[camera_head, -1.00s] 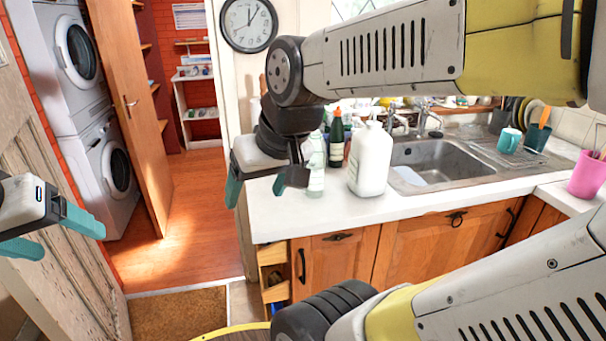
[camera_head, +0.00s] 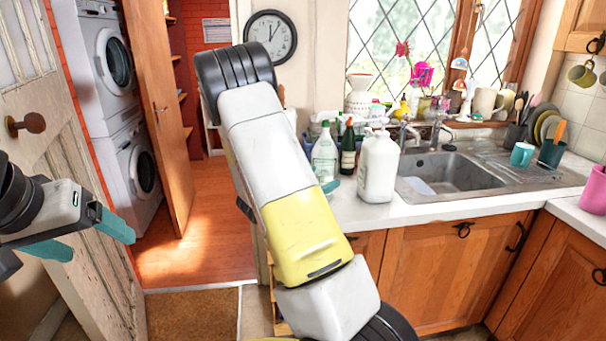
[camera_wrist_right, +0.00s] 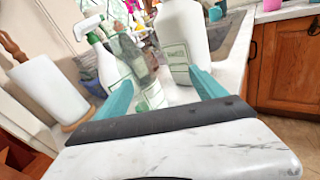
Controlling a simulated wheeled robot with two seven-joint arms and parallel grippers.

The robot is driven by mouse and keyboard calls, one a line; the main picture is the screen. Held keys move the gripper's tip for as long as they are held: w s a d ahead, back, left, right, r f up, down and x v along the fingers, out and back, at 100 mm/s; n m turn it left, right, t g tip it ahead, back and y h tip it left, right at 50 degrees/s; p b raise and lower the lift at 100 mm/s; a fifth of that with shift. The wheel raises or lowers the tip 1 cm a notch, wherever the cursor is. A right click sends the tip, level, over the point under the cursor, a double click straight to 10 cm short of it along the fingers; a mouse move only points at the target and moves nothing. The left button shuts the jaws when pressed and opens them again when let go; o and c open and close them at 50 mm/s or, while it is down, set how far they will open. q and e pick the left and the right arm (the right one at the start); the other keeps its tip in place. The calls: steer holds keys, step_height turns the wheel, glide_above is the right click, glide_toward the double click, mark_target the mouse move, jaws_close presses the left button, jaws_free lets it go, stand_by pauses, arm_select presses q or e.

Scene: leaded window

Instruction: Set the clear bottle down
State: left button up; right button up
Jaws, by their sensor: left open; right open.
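The clear bottle (camera_head: 324,160), with a green cap, stands upright on the white counter (camera_head: 345,212), left of the white jug. In the right wrist view the clear bottle (camera_wrist_right: 152,95) is seen beyond and between the spread teal fingers of my right gripper (camera_wrist_right: 160,84), which is open; whether the fingers touch it I cannot tell. In the head view my right arm hides most of that gripper; a teal bit shows just below the bottle. My left gripper (camera_head: 92,238) is open and empty at the left, far from the counter.
A white jug (camera_head: 378,168) stands close right of the bottle, and a dark wine bottle (camera_head: 348,150) just behind. The sink (camera_head: 450,175) lies further right. The wrist view also shows a spray bottle (camera_wrist_right: 100,52) and a paper roll (camera_wrist_right: 48,90).

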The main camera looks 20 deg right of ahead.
mark_target(320, 175)
steer(key=w+n+t, duration=0.1)
steer(key=w+a+f+n+t, duration=0.1)
steer(key=w, duration=0.1)
steer(key=shift+a+f+n, duration=0.1)
steer(key=shift+a+n, duration=0.1)
steer(key=shift+n, duration=0.2)
steer(key=shift+w+d, duration=0.1)
steer(key=shift+w, duration=0.2)
steer(key=shift+t, duration=0.3)
steer(key=x, duration=0.2)
steer(key=f+x, duration=0.1)
steer(key=x, duration=0.4)
steer(key=shift+s+d+f, duration=0.1)
steer(key=shift+d+f, duration=0.05)
steer(key=c, duration=1.6)
